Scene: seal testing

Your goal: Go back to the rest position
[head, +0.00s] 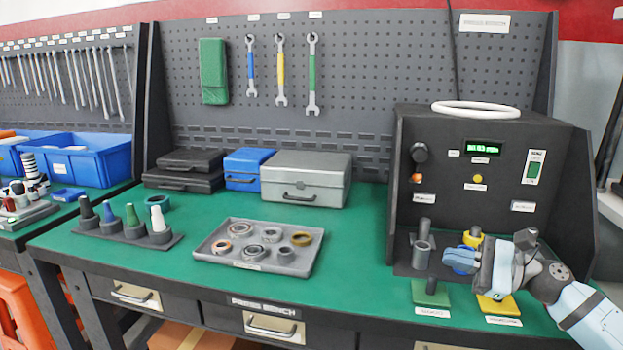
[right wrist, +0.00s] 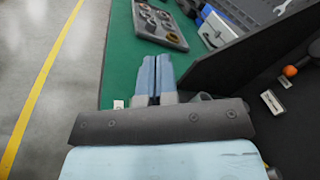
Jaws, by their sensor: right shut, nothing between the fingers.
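My right gripper (head: 462,262) is at the right of the bench in the head view, in front of the black press box (head: 490,150). Its blue fingers show side by side in the right wrist view (right wrist: 156,75), shut with nothing between them. It hovers near a yellow-topped part (head: 473,237) and above the yellow pad (head: 498,304). Whether it touches either cannot be told. My left gripper is not in view.
A grey tray of rings (head: 228,265) lies mid-bench, with a rack of coloured cones (head: 125,236) to its left. Grey posts (head: 422,254) and a green pad (head: 430,293) stand left of my right gripper. Cases (head: 292,178) line the back.

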